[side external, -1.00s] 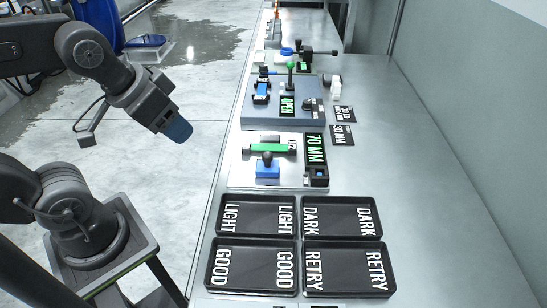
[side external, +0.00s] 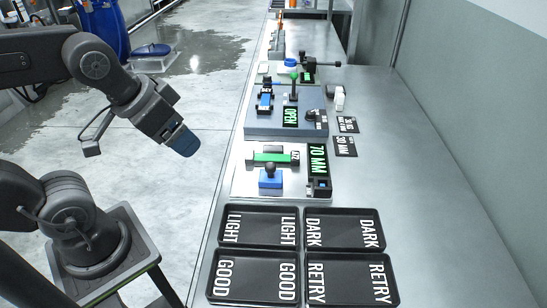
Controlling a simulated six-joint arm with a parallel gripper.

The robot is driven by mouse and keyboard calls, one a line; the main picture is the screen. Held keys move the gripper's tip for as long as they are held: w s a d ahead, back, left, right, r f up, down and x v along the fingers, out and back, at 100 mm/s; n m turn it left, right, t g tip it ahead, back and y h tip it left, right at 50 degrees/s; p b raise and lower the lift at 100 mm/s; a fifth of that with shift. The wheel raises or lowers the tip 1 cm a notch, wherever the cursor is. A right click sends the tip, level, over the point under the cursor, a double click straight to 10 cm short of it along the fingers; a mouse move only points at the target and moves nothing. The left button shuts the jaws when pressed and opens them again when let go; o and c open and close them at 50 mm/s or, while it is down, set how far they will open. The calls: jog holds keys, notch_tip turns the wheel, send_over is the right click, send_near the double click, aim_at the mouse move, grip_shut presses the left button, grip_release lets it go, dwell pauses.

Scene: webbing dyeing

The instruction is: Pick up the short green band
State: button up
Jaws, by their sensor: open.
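The short green band (side external: 271,158) lies across the white measuring station in the middle of the bench, just behind a blue block with a dark knob (side external: 270,176). A tag at its right end seems to carry a number that is too small to read surely. My gripper (side external: 186,144) is at the left, over the floor beside the bench, tilted down to the right. It is open, apart from the band and to its left. Its fingers are hard to make out.
Black trays (side external: 259,217) marked LIGHT, DARK, GOOD and RETRY fill the near bench. A "70 MM" display (side external: 317,160) stands right of the band. Behind is a grey station (side external: 262,122) with an OPEN display and green-topped lever. The bench's right side (side external: 420,150) is clear.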

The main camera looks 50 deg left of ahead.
jog(key=w+r+m+g, duration=0.1)
jog(key=w+r+m, duration=0.1)
jog(key=w, duration=0.4)
jog(key=m+g, duration=0.5)
jog(key=m, duration=0.2)
send_over(293, 155)
notch_tip(293, 155, down, 10)
notch_tip(293, 155, down, 14)
jog(key=shift+c, duration=0.3)
jog(key=c, duration=1)
jog(key=shift+c, duration=0.2)
